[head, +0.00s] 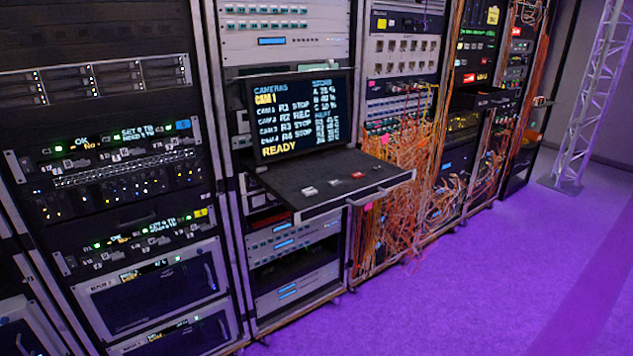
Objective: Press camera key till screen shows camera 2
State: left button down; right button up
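The screen (297,117) stands upright at the back of a pulled-out keyboard drawer (350,198) in the middle rack. It is lit and reads CAMERAS, with CAM 1 in yellow above several white rows and READY in yellow at the bottom. Three raised keys stand out on the dark drawer: a white key (309,192) at left, a pale key (335,183) in the middle and a red key (357,175) at right. Their labels are too small to read, so I cannot tell which is the camera key. Neither of my grippers is in view.
The drawer juts out over the purple-lit floor (450,290), with a handle (380,191) along its front. Orange cables (405,170) hang densely from the rack to its right. A rack of lit units (130,170) stands at left. A truss (590,100) stands at far right.

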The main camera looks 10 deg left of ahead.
aim_at(310, 191)
jog(key=i+l+u, duration=0.15)
jog(key=i+l, duration=0.35)
jog(key=i+l+u, duration=0.1)
jog(key=i+l, duration=0.35)
jog(key=i+l+u, duration=0.15)
jog(key=i+l, duration=0.3)
jog(key=l, duration=0.3)
